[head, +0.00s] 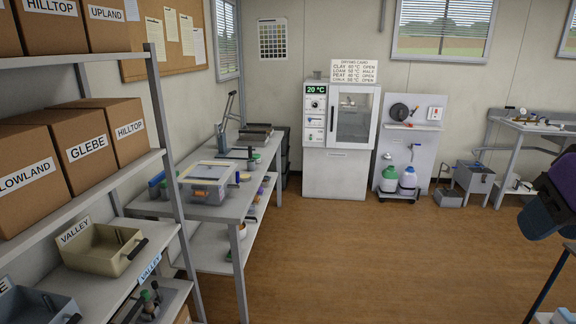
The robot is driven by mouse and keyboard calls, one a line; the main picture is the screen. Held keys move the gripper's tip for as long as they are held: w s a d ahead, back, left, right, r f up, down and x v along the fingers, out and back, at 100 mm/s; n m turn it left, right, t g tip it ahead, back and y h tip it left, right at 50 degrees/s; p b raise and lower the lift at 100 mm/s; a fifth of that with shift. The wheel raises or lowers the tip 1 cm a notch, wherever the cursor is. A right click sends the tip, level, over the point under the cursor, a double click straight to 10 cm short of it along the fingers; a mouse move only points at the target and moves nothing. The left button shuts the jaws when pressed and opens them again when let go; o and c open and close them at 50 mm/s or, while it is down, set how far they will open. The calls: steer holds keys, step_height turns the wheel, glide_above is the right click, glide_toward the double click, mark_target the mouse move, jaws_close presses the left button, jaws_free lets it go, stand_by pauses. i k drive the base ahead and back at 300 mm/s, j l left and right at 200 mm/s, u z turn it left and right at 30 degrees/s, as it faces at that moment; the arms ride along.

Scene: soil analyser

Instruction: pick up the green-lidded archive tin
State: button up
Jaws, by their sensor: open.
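I cannot clearly make out the green-lidded archive tin. A small greenish item (252,162) stands on the far part of the grey workbench (225,212), too small to identify. Several small dark and greenish containers (148,302) sit in a tray low on the left shelf rack, partly hidden by the upright.
The left rack (165,130) holds labelled cardboard boxes (87,146) and a beige VALLEY bin (98,248). A clear tub (208,184) stands on the workbench. A white oven (340,140) and a jug trolley (405,150) stand at the back. The middle floor is clear.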

mark_target(257, 157)
steer(key=i, duration=1.8)
steer(key=i+u, duration=0.15)
steer(key=i, duration=0.3)
steer(key=i+l+u, duration=0.15)
steer(key=i, duration=0.25)
steer(key=i+l+u, duration=0.1)
steer(key=i, duration=0.35)
steer(key=i+l+u, duration=0.15)
steer(key=i, duration=0.25)
steer(key=i+l+u, duration=0.4)
steer(key=i+j, duration=0.05)
steer(key=i, duration=0.05)
